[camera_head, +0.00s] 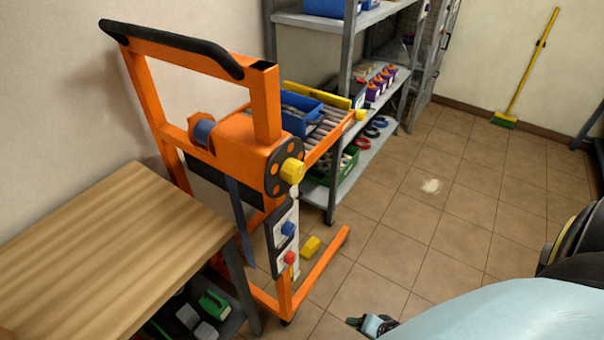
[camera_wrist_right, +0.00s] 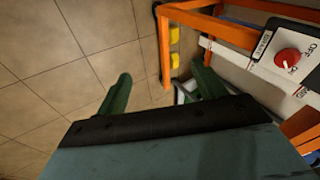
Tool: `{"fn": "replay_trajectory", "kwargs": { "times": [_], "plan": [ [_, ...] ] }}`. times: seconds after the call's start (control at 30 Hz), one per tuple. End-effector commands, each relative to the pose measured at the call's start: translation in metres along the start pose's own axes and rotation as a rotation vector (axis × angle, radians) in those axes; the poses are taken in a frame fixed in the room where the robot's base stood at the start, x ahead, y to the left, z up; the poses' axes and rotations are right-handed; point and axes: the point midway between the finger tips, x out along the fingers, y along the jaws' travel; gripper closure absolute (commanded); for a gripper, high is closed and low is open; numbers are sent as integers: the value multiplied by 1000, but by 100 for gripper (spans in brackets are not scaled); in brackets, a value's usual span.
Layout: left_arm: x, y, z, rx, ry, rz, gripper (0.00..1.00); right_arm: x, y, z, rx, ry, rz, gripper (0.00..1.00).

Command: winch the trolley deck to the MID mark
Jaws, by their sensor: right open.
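The orange trolley (camera_head: 262,90) stands in the middle of the head view. Its roller deck (camera_head: 338,124) carries a blue bin (camera_head: 300,112). A dark round winch wheel with a yellow knob (camera_head: 293,171) is on the near side of the mast. Below it, a panel holds a blue knob (camera_head: 288,229) and a red knob (camera_head: 290,258). The red knob also shows in the right wrist view (camera_wrist_right: 288,57), with OFF and ON lettering. No MID mark is readable. My right gripper (camera_wrist_right: 163,90) is open and empty, beside the trolley's lower frame. My left gripper is out of view.
A wooden bench (camera_head: 100,250) stands at the near left, close to the trolley. A grey shelf rack (camera_head: 345,70) with bins stands behind the deck. A yellow block (camera_head: 310,246) is low by the trolley's leg.

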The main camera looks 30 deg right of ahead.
Motion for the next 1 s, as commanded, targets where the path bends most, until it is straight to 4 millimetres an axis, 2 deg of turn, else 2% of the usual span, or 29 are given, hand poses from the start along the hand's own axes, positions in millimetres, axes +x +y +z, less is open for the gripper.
{"fn": "replay_trajectory", "kwargs": {
  "times": [0.03, 0.1, 0.17, 0.2, 0.27, 0.3, 0.43, 0.5, 0.6, 0.7, 0.77, 1.0],
  "plan": [
    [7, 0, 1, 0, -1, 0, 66, -10, -26, -30, 166, 29, -91, 30],
    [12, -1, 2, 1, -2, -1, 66, -30, -66, -66, 401, 32, -226, 30],
    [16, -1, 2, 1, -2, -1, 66, -54, -102, -93, 584, 5, -349, 30],
    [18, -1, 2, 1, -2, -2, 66, -73, -126, -109, 697, -29, -432, 30],
    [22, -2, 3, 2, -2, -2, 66, -104, -162, -128, 849, -102, -551, 30],
    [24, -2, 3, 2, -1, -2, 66, -126, -184, -137, 936, -163, -623, 30],
    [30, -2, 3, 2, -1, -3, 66, -193, -243, -151, 1142, -386, -792, 30],
    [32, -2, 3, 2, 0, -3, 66, -223, -265, -151, 1211, -499, -843, 30],
    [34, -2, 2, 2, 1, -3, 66, -252, -285, -149, 1270, -617, -880, 30],
    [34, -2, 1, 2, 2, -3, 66, -266, -295, -148, 1297, -677, -895, 30],
    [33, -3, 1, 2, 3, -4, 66, -268, -301, -148, 1303, -693, -897, 30],
    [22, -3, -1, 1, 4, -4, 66, -252, -334, -151, 1302, -693, -899, 30]
  ]
}}
